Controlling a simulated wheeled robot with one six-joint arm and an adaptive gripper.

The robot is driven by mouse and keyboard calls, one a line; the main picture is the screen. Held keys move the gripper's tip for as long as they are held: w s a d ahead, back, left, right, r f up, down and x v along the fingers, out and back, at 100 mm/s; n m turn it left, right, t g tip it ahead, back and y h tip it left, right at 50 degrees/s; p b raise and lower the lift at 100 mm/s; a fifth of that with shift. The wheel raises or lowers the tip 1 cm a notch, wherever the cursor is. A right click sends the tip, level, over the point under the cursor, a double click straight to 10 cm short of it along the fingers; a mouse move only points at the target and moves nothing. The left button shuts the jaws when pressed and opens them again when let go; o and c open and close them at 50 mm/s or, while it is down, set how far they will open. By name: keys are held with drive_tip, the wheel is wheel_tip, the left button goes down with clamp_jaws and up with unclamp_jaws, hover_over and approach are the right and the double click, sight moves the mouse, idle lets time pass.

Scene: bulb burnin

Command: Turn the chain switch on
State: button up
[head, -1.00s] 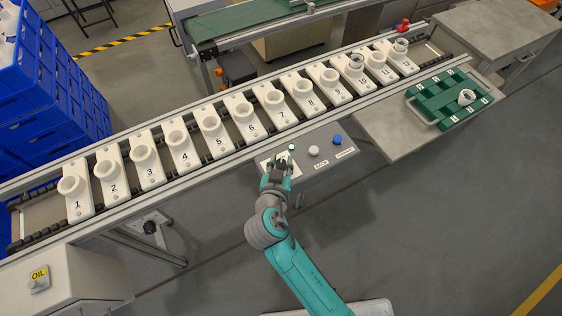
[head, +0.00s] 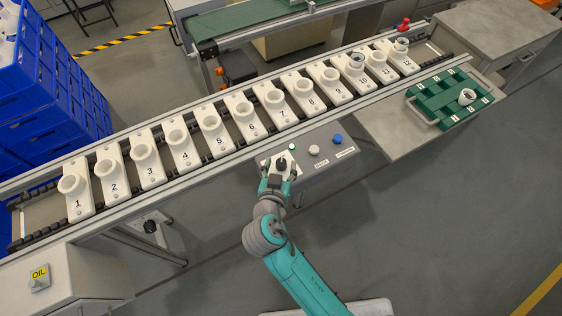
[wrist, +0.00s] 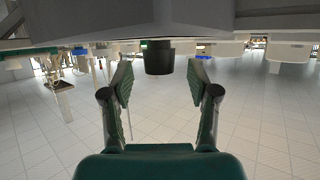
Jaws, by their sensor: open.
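The chain switch is a black knob (head: 281,162) on a pale plate at the left of the grey control panel (head: 318,167). In the wrist view the dark knob (wrist: 159,58) hangs at the top centre, between and just beyond the fingertips. My gripper (head: 277,178) is at the panel's near left edge, just in front of the knob. In the wrist view my gripper (wrist: 160,82) has its two fingers spread wide, with nothing between the pads. Neither finger appears to touch the knob. The knob's set position is too small to tell.
A green button (head: 292,147), a white button (head: 313,150) and a blue button (head: 337,139) sit on the same panel. The conveyor (head: 205,152) with numbered white sockets runs behind it. A green tray (head: 425,104) lies at right. Floor in front is clear.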

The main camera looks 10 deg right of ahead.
drive_tip(key=v, duration=1)
idle(0.3)
drive_tip(key=s+d+f+n+g+y, duration=0.1)
drive_tip(key=s+d+f+n+y, duration=0.35)
drive_tip(key=s+d+f, duration=0.55)
drive_tip(key=s+d+r+t, duration=0.1)
drive_tip(key=s+d+r, duration=0.2)
drive_tip(key=s+r, duration=0.3)
drive_tip(key=s+d+r+m+t+h, duration=0.1)
drive_tip(key=s+d+r, duration=0.3)
drive_tip(key=s, duration=0.6)
wheel_tip(320, 180, up, 3)
drive_tip(key=shift+s+f+t, duration=0.15)
drive_tip(key=shift+s+t, duration=0.05)
drive_tip(key=shift+t, duration=0.2)
drive_tip(key=shift+d+m, duration=0.1)
drive_tip(key=shift+m, duration=0.15)
drive_tip(key=shift+c, duration=0.3)
